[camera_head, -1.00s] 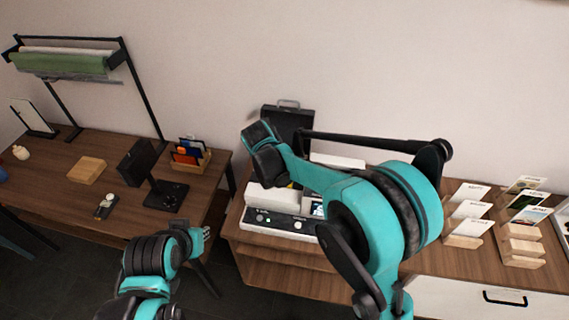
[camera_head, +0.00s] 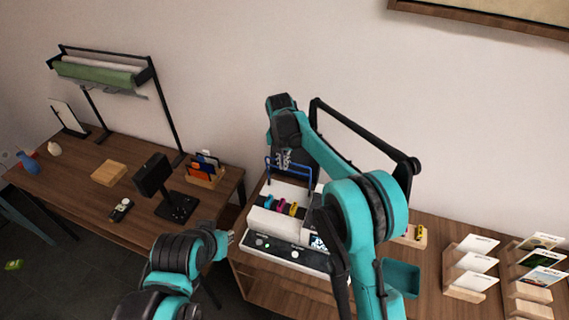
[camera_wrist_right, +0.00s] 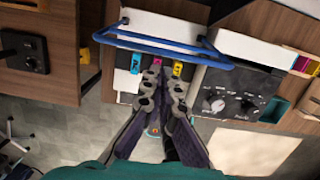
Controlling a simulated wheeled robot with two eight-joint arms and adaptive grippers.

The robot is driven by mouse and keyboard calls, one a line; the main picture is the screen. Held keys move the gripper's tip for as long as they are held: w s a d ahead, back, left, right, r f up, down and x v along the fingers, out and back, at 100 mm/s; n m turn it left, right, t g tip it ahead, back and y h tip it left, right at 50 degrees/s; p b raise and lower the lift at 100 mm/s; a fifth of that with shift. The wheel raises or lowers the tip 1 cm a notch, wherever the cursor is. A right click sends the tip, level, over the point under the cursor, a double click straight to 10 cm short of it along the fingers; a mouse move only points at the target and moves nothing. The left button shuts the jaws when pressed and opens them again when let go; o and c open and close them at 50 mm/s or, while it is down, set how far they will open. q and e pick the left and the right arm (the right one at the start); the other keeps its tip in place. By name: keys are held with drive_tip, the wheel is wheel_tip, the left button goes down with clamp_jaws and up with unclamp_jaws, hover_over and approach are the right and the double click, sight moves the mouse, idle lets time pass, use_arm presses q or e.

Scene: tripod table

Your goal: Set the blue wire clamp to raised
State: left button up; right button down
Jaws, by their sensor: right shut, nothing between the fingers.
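The blue wire clamp (camera_head: 297,174) is a bent blue loop on the white machine (camera_head: 268,222), behind its coloured tabs. It appears to stand up from the top in the head view. My right gripper (camera_head: 283,166) is at the clamp, pointing down. Its fingers (camera_wrist_right: 164,82) are together and empty, close to the wire's long bar; contact is unclear. My left gripper (camera_head: 226,240) is low in front of the tables; its finger state is unclear.
Control knobs (camera_wrist_right: 232,103) are on the machine beside the tabs. A teal tray (camera_head: 402,279) and card holders (camera_head: 473,268) stand right.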

drive_tip(key=shift+r, duration=0.55)
drive_tip(key=shift+w+d, duration=0.1)
drive_tip(key=shift+w, duration=0.05)
wheel_tip(320, 180, up, 12)
drive_tip(key=s, duration=0.1)
drive_tip(key=shift+s+a, duration=0.25)
drive_tip(key=shift+f, duration=0.1)
